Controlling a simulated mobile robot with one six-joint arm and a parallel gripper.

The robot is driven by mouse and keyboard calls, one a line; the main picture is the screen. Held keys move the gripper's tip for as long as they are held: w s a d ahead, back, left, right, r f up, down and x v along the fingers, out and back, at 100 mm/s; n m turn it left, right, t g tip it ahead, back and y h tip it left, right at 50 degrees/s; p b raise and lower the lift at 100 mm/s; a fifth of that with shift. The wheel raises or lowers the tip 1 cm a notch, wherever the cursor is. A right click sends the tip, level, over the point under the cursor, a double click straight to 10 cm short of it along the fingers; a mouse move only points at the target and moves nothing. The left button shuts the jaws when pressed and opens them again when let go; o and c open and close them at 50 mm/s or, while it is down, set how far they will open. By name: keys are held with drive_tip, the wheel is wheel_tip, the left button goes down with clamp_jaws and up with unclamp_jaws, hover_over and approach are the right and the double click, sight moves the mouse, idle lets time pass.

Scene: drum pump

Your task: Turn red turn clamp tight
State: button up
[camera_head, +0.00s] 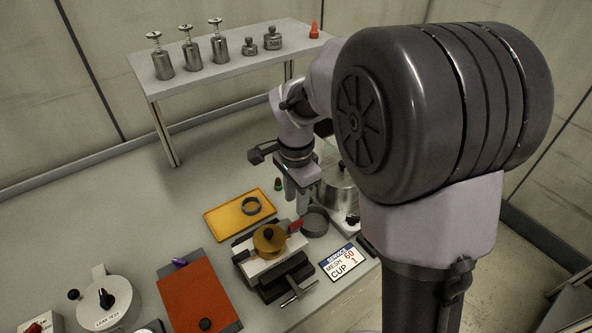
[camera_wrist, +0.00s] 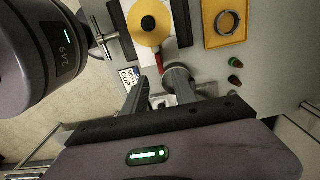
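The red turn clamp (camera_head: 296,226) shows as a small red lever at the right side of the brass round housing (camera_head: 268,240), which sits in a vise-like fixture (camera_head: 284,278). In the wrist view the red lever (camera_wrist: 159,63) points from the brass housing (camera_wrist: 148,22) toward my gripper. My gripper (camera_head: 297,203) points down, behind and above the red lever in the head view. In the wrist view its two fingers (camera_wrist: 170,95) are apart with no object held. The fingers stand clear of the lever, near a grey metal cup (camera_wrist: 179,76).
The metal cup (camera_head: 315,222) stands right of the lever. A yellow tray (camera_head: 214,225) with a dark ring (camera_head: 252,206) lies behind the fixture. A service card (camera_head: 342,263) lies to the right, an orange-red mat (camera_head: 199,297) to the left. A raised shelf (camera_head: 205,75) holds several weights.

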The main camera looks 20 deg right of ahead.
wheel_tip(320, 180, up, 9)
drive_tip(key=p, duration=0.2)
drive_tip(key=shift+r, duration=0.1)
drive_tip(key=s+a+n+t+y+b, duration=0.1)
drive_tip(key=s+a+n+t+b, duration=0.1)
drive_tip(key=s+n, duration=0.3)
drive_tip(key=s+a+n+t+y+b, duration=0.1)
drive_tip(key=s+a+n+t+b, duration=0.1)
drive_tip(key=s, duration=1.2)
drive_tip(key=n+t+b, duration=0.1)
drive_tip(key=n+b, duration=0.1)
drive_tip(key=n, duration=0.1)
drive_tip(key=shift+f+t, duration=0.35)
drive_tip(key=shift+t, duration=0.05)
